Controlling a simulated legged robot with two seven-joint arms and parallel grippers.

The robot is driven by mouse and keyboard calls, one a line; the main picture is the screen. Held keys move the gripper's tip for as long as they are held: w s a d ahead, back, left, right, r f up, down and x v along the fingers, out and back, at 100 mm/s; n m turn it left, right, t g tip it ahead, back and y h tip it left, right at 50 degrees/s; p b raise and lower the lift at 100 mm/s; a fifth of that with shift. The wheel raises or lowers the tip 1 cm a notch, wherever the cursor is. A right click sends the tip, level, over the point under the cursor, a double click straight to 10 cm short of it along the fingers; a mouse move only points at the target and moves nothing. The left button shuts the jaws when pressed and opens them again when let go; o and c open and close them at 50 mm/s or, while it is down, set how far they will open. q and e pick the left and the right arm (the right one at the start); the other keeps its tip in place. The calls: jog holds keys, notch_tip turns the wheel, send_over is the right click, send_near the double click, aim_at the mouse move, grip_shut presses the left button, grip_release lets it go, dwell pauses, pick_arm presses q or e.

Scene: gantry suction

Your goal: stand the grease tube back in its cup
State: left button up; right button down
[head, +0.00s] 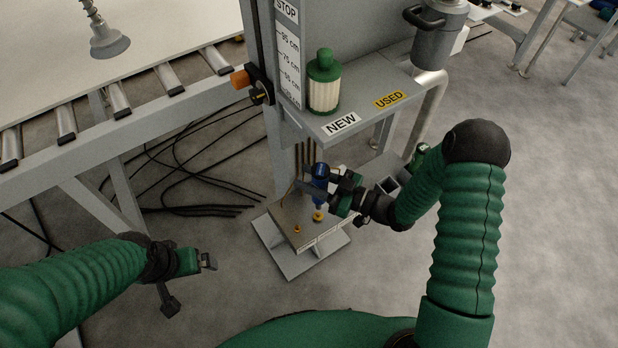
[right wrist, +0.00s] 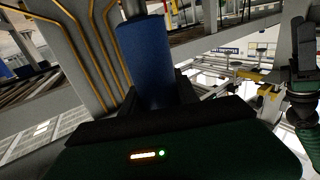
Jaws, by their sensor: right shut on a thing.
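The blue grease tube (head: 318,190) is between the fingers of my right gripper (head: 326,189), over the low metal plate at the foot of the column. In the right wrist view the blue tube (right wrist: 145,62) stands between the dark fingers, with a grey part at its top end. The gripper is shut on it.
The low plate (head: 287,222) carries small yellow fittings (head: 318,216). Above is a grey shelf (head: 362,112) with NEW and USED labels and a green-capped filter (head: 323,85). A roller conveyor (head: 170,80) is at upper left. Black cables (head: 190,165) lie on the floor.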

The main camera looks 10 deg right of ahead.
pick_arm(q)
jog(key=shift+w+p+v, duration=0.25)
jog(key=shift+p+v, duration=0.4)
jog(key=shift+v, duration=0.45)
pick_arm(e)
notch_tip(320, 180, up, 3)
jog(key=shift+f, duration=0.3)
